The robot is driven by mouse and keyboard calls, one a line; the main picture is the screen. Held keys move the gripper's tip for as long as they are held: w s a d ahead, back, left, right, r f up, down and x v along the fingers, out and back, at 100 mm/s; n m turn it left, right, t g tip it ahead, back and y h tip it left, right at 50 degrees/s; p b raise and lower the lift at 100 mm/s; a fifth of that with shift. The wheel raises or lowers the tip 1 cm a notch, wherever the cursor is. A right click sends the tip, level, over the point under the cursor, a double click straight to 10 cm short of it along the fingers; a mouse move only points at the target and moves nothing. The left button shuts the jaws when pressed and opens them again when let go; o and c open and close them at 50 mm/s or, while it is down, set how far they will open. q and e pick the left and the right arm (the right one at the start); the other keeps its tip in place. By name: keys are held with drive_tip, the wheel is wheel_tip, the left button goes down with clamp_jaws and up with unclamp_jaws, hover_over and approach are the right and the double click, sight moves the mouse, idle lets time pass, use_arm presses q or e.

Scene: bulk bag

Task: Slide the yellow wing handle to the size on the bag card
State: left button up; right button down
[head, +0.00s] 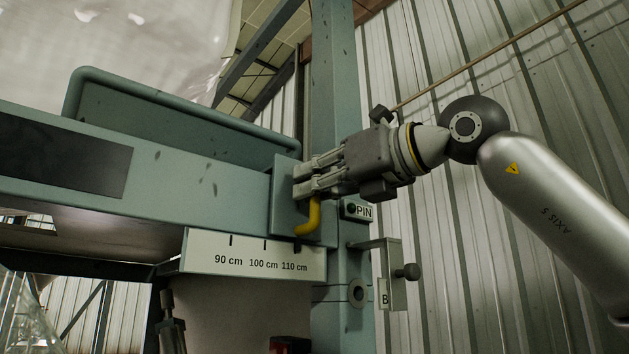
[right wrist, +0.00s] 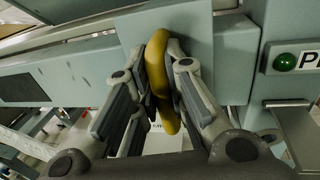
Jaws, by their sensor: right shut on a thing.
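The yellow wing handle (head: 312,216) sits on a blue-green slide plate (head: 284,200) at the right end of the beam, above the right end of the size scale. My right gripper (head: 302,180) comes in from the right and is shut on the handle; the right wrist view shows the yellow handle (right wrist: 162,80) between its fingers. The white size scale (head: 255,258) reads 90 cm, 100 cm and 110 cm; the handle hangs near the 110 cm mark. I see no bag card in these views. My left gripper is not clearly in view.
A sign reading PIN (head: 363,212) with a green button (right wrist: 285,62) is right of the handle. Below it a bracket with a black knob (head: 408,271) and a B label sticks out from the post (head: 338,120). A translucent bag (head: 150,45) hangs upper left.

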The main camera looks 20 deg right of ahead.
drive_tip(key=shift+a, duration=0.1)
drive_tip(key=a, duration=0.1)
drive_tip(key=s+a+b, duration=0.1)
drive_tip(key=a, duration=0.2)
drive_tip(key=shift+s+a+f+b, duration=0.1)
drive_tip(key=shift+s+a+b, duration=0.2)
drive_tip(key=shift+s, duration=0.05)
drive_tip(key=shift+s+a, duration=0.15)
drive_tip(key=shift+a, duration=0.15)
drive_tip(key=c, duration=1.8)
unclamp_jaws()
drive_tip(key=shift+d, duration=0.1)
drive_tip(key=shift+c, duration=0.2)
drive_tip(key=o, duration=0.4)
drive_tip(key=shift+d, duration=0.35)
drive_tip(key=v, duration=1.2)
